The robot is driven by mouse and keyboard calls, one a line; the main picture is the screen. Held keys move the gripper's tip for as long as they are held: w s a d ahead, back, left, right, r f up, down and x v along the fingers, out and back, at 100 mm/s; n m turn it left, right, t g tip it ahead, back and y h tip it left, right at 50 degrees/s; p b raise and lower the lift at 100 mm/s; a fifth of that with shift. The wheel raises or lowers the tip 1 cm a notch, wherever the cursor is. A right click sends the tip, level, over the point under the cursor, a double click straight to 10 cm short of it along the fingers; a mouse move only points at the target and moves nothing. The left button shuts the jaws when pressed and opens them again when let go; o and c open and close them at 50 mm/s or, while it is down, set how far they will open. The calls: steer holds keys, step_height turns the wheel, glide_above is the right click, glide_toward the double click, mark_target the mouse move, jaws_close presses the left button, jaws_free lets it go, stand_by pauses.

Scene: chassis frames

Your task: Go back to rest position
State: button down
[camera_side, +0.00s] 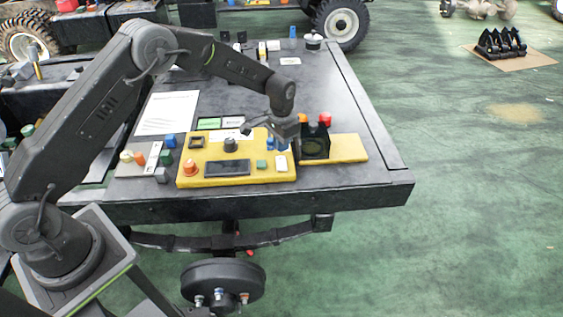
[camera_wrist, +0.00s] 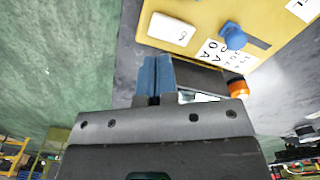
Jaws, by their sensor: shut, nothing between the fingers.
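My arm reaches from the lower left over the dark table (camera_side: 365,190) in the side view. My gripper (camera_side: 258,124) hangs over the yellow panel (camera_side: 205,178) near its back right part. In the wrist view my gripper (camera_wrist: 157,75) shows two blue fingers pressed together with nothing between them. The yellow panel (camera_wrist: 265,18) lies beyond the fingertips, with a white switch (camera_wrist: 171,28) and a blue knob (camera_wrist: 233,36) on it. Whether the fingers touch anything is not clear in the side view.
The panel carries an orange knob (camera_side: 190,167), a black knob (camera_side: 230,145) and a dark display (camera_side: 227,168). A black open box (camera_side: 315,145) and a red button (camera_side: 325,119) stand to the right. Small coloured blocks lie left of the panel. The table's right side is bare.

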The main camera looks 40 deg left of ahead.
steer(key=s+r+t, duration=0.1)
steer(key=s+r, duration=0.3)
steer(key=r, duration=0.3)
steer(key=s+r+n+t, duration=0.1)
steer(key=s+r, duration=0.3)
steer(key=r, duration=0.4)
steer(key=s+r+t, duration=0.1)
steer(key=s+r, duration=0.3)
steer(key=r, duration=0.3)
steer(key=s+a+r+n+t, duration=0.1)
steer(key=s+r, duration=0.3)
steer(key=s, duration=1.8)
steer(key=shift+a+r+n+t, duration=0.2)
steer(key=shift+n+t, duration=0.3)
steer(key=shift+t, duration=0.3)
steer(key=shift+w, duration=0.15)
